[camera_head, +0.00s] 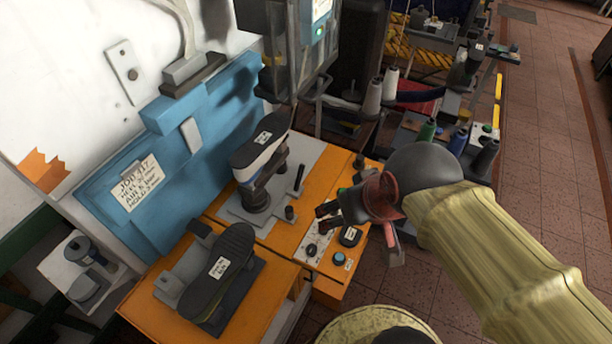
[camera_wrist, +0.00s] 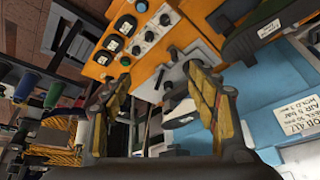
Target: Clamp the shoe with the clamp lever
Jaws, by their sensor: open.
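A dark shoe with a white label (camera_head: 262,145) sits sole-up on a post on the grey plate of the orange bench. A thin dark upright lever (camera_head: 299,178) stands just right of the post, and I take it for the clamp lever. My gripper (camera_head: 358,228) is open and empty, right of the lever and above the bench's control panel. In the wrist view, a dark lever-like part (camera_wrist: 159,76) shows between the open fingers, farther off. A dark shoe (camera_wrist: 262,32) shows at the upper right there; I cannot tell which shoe it is.
A second dark shoe (camera_head: 218,268) lies on the lower orange bench in front. The control panel (camera_head: 318,240) has knobs and buttons. A blue machine panel (camera_head: 190,150) stands behind. Spools (camera_head: 373,95) stand at the back. Tiled floor is clear at the right.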

